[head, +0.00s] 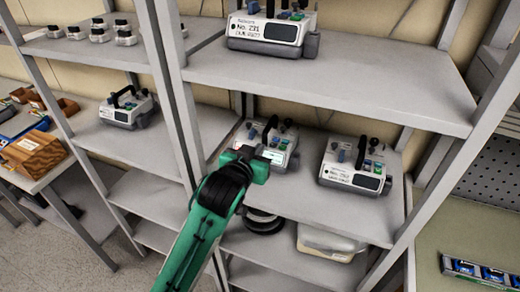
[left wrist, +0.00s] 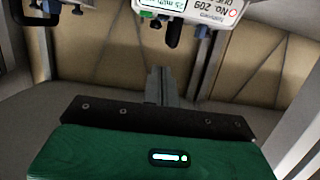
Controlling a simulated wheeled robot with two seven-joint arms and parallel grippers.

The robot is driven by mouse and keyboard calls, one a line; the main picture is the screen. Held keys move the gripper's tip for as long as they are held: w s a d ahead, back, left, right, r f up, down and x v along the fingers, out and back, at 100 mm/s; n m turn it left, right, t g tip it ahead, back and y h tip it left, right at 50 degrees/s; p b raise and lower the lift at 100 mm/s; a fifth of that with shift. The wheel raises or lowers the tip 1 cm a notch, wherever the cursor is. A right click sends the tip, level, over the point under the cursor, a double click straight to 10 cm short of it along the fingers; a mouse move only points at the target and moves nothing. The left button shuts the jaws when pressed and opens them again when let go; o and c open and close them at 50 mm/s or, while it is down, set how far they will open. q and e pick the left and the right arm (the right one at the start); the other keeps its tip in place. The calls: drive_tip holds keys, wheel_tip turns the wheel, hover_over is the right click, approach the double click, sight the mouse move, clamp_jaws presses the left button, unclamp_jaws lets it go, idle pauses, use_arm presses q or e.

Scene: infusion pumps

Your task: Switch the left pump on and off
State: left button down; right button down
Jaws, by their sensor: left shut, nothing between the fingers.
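The left pump (head: 284,150), a white device with a dark handle and knobs on top, stands on the middle shelf and is partly hidden by my left gripper. Its display shows a pale green glow. In the left wrist view the pump (left wrist: 210,14) appears upside down at the top edge, labelled No. 209, with lit text on its display. My left gripper (head: 262,153) is shut and empty, close in front of the pump's left part. I cannot tell if it touches. My right gripper is not in view.
Another pump (head: 355,168) stands to the right on the same shelf (head: 310,203). One pump (head: 270,28) is on the shelf above and one (head: 127,107) on the left rack. A black round item (head: 263,222) and a pale box (head: 328,243) lie below.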

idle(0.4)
use_arm(q)
drive_tip(key=s+a+f+n+g+y, duration=0.1)
drive_tip(key=s+a+f+g+y, duration=0.15)
drive_tip(key=s+a+f, duration=0.5)
drive_tip(key=s+a+f+n+g+y, duration=0.1)
drive_tip(key=s+a+f+g, duration=0.25)
drive_tip(key=s+f, duration=0.55)
drive_tip(key=s+a+f+g+y, duration=0.1)
drive_tip(key=s+a+f+g, duration=0.25)
drive_tip(key=s, duration=0.55)
drive_tip(key=s+a+f+g, duration=0.2)
drive_tip(key=s+a+f, duration=0.15)
drive_tip(key=s, duration=0.45)
wheel_tip(320, 180, down, 30)
drive_tip(key=s+a+f+g, duration=0.1)
drive_tip(key=s+a+f, duration=0.1)
drive_tip(key=s+f, duration=0.8)
drive_tip(key=s+a+f+g, duration=0.1)
drive_tip(key=s+a+f, duration=0.1)
drive_tip(key=s+f, duration=0.8)
drive_tip(key=shift+a+f+m, duration=0.15)
drive_tip(key=shift+f+m, duration=0.15)
drive_tip(key=shift+m, duration=0.1)
